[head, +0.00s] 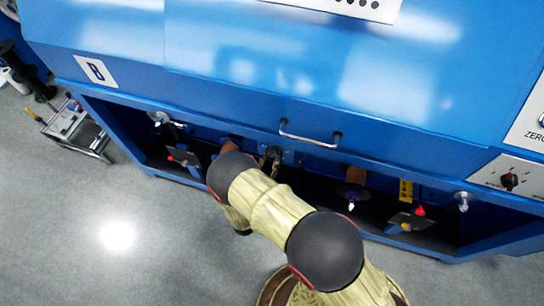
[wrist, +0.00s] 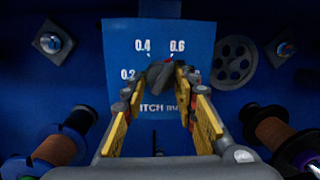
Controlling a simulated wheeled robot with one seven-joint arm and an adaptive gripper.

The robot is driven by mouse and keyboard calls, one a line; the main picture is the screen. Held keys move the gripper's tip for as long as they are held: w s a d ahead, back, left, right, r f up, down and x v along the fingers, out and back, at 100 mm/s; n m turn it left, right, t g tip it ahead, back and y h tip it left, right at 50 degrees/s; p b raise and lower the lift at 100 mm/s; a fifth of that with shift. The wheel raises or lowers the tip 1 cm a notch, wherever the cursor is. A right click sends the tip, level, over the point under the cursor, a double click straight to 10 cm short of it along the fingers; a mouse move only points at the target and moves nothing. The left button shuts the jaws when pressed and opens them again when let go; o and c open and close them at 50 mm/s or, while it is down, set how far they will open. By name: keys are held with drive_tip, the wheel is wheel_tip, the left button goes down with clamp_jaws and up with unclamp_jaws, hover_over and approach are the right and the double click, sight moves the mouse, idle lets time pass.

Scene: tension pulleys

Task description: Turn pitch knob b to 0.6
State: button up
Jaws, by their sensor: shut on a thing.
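In the wrist view, a dark grey pitch knob (wrist: 160,74) sits on a blue dial plate (wrist: 203,42). The plate shows 0.4 and 0.6 at the top, 0.2 at the left and partly hidden lettering reading "ITCH" below. A small red mark above the knob lies between 0.4 and 0.6, nearer 0.6. My gripper (wrist: 164,80) has its yellow-sided fingers shut on the knob from both sides. In the head view, my gripper (head: 270,158) reaches into the machine's low opening; the knob is hidden there.
The blue machine (head: 260,70) bears a "B" label (head: 96,70). A handle (head: 310,137) hangs just above my arm. Spools (wrist: 60,148) and (wrist: 270,130) stand at both sides of my fingers. A grey wheel (wrist: 234,62) is right of the plate. A cart (head: 75,130) stands left.

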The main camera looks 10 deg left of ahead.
drive_tip(key=o, duration=1.1)
drive_tip(key=shift+o, duration=0.3)
drive_tip(key=s+a+f, duration=0.1)
drive_tip(key=s, duration=1)
drive_tip(key=shift+s+a+f, duration=0.15)
drive_tip(key=shift+s+a, duration=0.2)
drive_tip(key=shift+s, duration=0.05)
drive_tip(key=shift+f, duration=0.1)
